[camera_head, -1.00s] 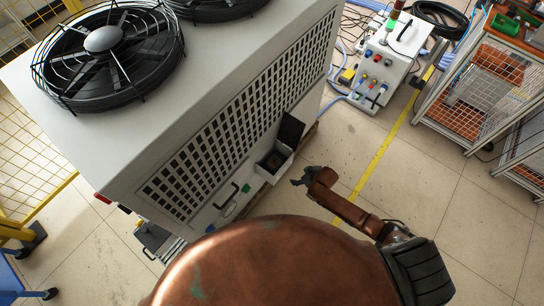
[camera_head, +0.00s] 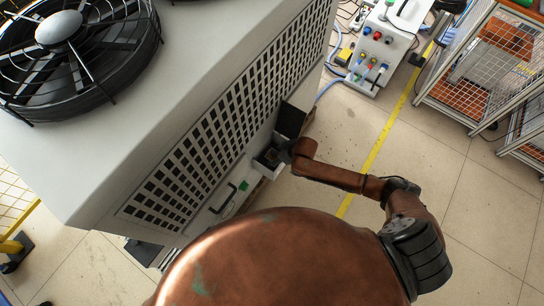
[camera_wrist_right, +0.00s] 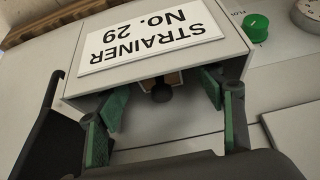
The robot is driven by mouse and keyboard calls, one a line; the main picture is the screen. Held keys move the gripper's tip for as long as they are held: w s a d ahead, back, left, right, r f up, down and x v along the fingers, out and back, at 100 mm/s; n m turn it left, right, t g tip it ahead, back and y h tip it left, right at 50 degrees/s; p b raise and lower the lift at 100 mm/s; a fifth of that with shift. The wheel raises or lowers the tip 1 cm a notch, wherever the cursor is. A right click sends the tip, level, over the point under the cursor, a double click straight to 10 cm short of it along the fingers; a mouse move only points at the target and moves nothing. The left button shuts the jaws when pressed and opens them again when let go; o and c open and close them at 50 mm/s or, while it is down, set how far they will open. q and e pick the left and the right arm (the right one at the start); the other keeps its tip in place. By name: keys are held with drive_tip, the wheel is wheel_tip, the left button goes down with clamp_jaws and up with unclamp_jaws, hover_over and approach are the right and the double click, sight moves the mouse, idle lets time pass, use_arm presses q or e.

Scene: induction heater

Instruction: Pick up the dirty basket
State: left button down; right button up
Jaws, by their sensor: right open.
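A strainer box (camera_wrist_right: 160,45), labelled "STRAINER No. 29", is on the side of the large grey machine. In the head view the box (camera_head: 258,166) is partly behind my right gripper (camera_head: 284,153). In the wrist view my right gripper (camera_wrist_right: 163,112) is open, its green-padded fingers spread at the box. A dark round knob (camera_wrist_right: 162,93) with brown material behind it shows between the fingers, apart from the pads. It may be part of the basket; the basket itself is mostly hidden. My left gripper is not in view.
A black open lid (camera_head: 292,120) stands beside the box. A green knob (camera_wrist_right: 255,27) and a black handle (camera_head: 223,198) are on the machine (camera_head: 165,120) nearby. A control unit (camera_head: 378,45) and mesh shelving (camera_head: 485,70) stand at upper right. The floor on the right is clear.

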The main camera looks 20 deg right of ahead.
sight(275, 156)
drive_tip(key=x, duration=0.1)
drive_tip(key=b+x, duration=0.2)
drive_tip(key=x, duration=0.1)
drive_tip(key=shift+s+d+f, duration=0.25)
drive_tip(key=shift+d, duration=0.05)
drive_tip(key=shift+w+a+f, duration=0.1)
drive_tip(key=shift+w+f, duration=0.05)
drive_tip(key=shift+f, duration=0.15)
drive_tip(key=shift+r, duration=0.1)
drive_tip(key=shift+c, duration=0.2)
drive_tip(key=shift+c, duration=0.8)
drive_tip(key=c, duration=1.2)
